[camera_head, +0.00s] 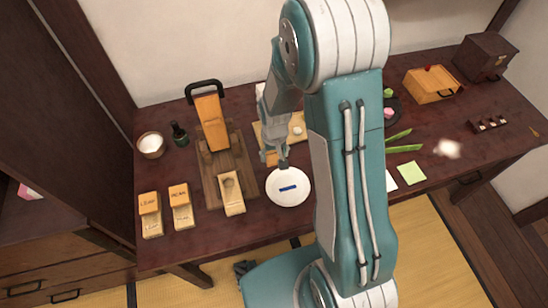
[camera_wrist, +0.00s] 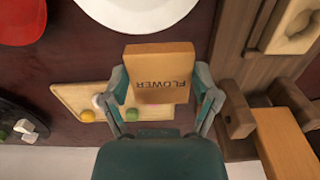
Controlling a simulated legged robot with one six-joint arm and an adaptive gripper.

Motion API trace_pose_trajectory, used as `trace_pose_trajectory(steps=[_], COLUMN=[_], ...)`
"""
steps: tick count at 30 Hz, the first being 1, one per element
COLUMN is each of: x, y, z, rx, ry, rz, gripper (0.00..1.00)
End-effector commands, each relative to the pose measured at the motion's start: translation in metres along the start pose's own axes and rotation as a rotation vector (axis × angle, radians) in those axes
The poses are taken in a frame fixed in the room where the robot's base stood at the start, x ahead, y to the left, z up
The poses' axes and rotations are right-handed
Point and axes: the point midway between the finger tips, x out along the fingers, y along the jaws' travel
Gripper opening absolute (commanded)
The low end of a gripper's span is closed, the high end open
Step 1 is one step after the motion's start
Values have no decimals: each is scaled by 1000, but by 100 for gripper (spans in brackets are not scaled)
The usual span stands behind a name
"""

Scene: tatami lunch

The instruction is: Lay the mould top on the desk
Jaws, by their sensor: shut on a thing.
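The mould top (camera_wrist: 158,70) is a light wooden block marked FLOWER, lettering upside down in the wrist view. My gripper (camera_wrist: 163,92) is shut on it, one finger at each side. It hangs above the desk (camera_wrist: 60,55), with the wooden board below and behind it. In the head view my gripper (camera_head: 272,158) is left of my arm, just above the white plate, and the block is mostly hidden. The dark red-brown desk (camera_head: 250,215) also shows there. A pale mould base (camera_head: 231,199) with a round hollow lies at the front of the wooden press.
The white plate (camera_head: 289,198) carries a blue strip. The wooden press (camera_head: 210,190), with its raised lever (camera_head: 211,123), stands left of it. Other mould tops (camera_head: 149,203) (camera_head: 179,194) rest on bases further left. The board (camera_wrist: 70,92) holds small balls. Bare desk shows around the plate.

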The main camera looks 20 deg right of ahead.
Motion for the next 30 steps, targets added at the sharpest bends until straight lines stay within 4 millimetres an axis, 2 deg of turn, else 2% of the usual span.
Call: trace_pose_trajectory(steps=[3,6,11,18,27,28,29,30], x=[18,26,34,65,67,67,67,67], y=[2,3,7,9,6,6,7,7], z=[-13,-21,-26,-28,-28,-28,-28,-28], rx=[-1,-1,0,-1,-1,-1,-1,-1], ry=[-1,0,0,-1,0,0,1,1], rz=[2,2,0,-2,0,0,0,0], gripper=[39,39,39,39,39,83,97,100])
